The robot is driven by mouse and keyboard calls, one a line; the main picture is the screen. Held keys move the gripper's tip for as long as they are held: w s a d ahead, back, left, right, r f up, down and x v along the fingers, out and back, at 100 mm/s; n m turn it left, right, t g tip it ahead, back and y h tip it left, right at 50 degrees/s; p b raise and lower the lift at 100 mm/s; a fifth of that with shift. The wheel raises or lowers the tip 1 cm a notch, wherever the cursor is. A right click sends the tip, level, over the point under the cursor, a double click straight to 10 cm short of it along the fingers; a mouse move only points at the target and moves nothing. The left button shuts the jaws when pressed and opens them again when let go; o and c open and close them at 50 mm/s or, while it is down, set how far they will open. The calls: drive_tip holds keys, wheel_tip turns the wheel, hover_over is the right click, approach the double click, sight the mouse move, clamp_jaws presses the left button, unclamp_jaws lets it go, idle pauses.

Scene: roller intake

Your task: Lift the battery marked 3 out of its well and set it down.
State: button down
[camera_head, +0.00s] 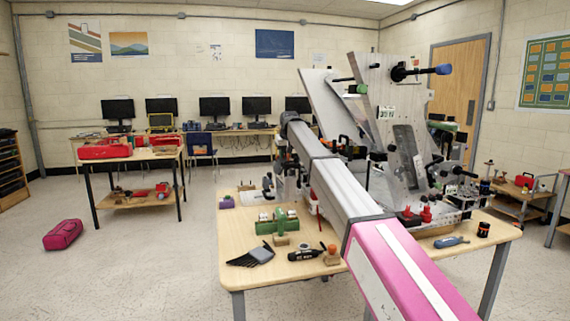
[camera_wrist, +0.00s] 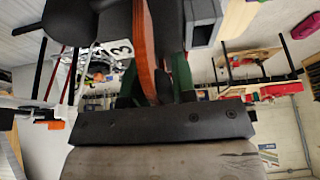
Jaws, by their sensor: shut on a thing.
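My gripper (camera_wrist: 157,72) fills the middle of the wrist view, with green pads on its fingers. It is shut around an orange-brown strap-like handle (camera_wrist: 145,45). A black body with a white label reading 3 (camera_wrist: 122,48), the battery marked 3, shows close beside this handle. The join between handle and battery is partly hidden by the fingers. I cannot tell how far the battery stands clear of its well. In the head view my arm hides my gripper and the battery at the robot machine (camera_head: 400,130) on the table.
The wooden table (camera_head: 235,262) carries the machine. A green holder (camera_head: 268,226), a black drill-like tool (camera_head: 305,254), a dark brush (camera_head: 250,257) and a blue-grey tool (camera_head: 451,242) lie on it. Bare tabletop shows at the front left. A pink bag (camera_head: 63,234) lies on the floor.

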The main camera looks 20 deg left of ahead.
wheel_tip(320, 180, up, 16)
idle(1.0)
